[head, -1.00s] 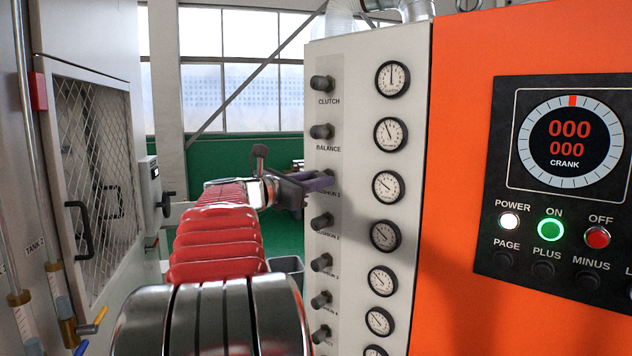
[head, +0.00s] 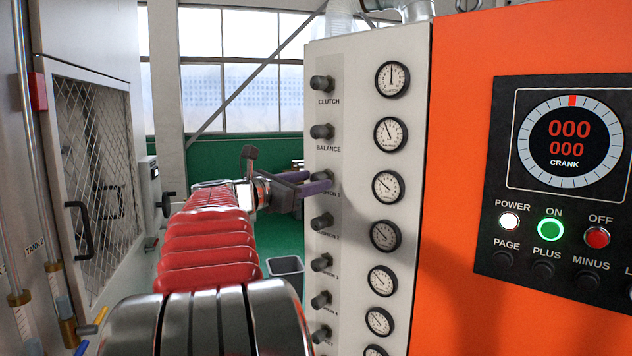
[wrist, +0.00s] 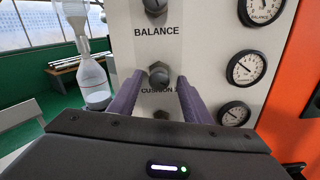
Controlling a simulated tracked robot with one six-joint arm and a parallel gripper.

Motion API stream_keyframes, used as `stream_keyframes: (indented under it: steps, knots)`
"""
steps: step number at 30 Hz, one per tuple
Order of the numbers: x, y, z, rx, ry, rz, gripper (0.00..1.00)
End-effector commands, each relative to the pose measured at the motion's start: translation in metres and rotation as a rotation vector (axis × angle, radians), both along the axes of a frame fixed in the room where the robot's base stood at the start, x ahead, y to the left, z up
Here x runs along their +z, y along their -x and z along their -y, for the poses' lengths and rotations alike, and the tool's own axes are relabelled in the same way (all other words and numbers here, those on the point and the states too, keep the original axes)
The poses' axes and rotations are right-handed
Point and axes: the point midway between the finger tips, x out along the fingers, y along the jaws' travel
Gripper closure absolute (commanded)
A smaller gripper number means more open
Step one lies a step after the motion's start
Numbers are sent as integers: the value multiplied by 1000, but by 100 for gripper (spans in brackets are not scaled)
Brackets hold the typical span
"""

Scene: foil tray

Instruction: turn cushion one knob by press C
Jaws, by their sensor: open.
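The cushion one knob (head: 322,175) is a dark round knob on the pale panel, third from the top in the head view. Its label is partly covered by my gripper. In the wrist view the knob (wrist: 159,74) sits just ahead of and between the tips of my purple fingers. My gripper (head: 316,181) is open, with a finger on either side of the knob's line. I cannot tell whether either finger touches it. The gauge beside this knob (head: 387,186) has its needle pointing up and left.
The balance knob (head: 322,131) is just above and the cushion two knob (head: 322,221) just below, both close to my fingers. The orange panel with the crank display (head: 569,143) is at the right. A grey bin (head: 287,264) stands on the floor beyond the arm.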

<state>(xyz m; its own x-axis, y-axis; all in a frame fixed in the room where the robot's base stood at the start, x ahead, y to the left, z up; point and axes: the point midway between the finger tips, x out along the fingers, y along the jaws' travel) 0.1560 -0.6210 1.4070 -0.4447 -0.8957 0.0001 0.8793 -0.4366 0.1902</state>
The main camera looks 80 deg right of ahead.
Motion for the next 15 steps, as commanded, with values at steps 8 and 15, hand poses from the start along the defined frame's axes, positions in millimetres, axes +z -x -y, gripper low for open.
stream_keyframes:
  steps: [8,15]
  knots:
    - [0,-22,-44,4,1,1,56]
    - [0,-38,-78,3,0,1,56]
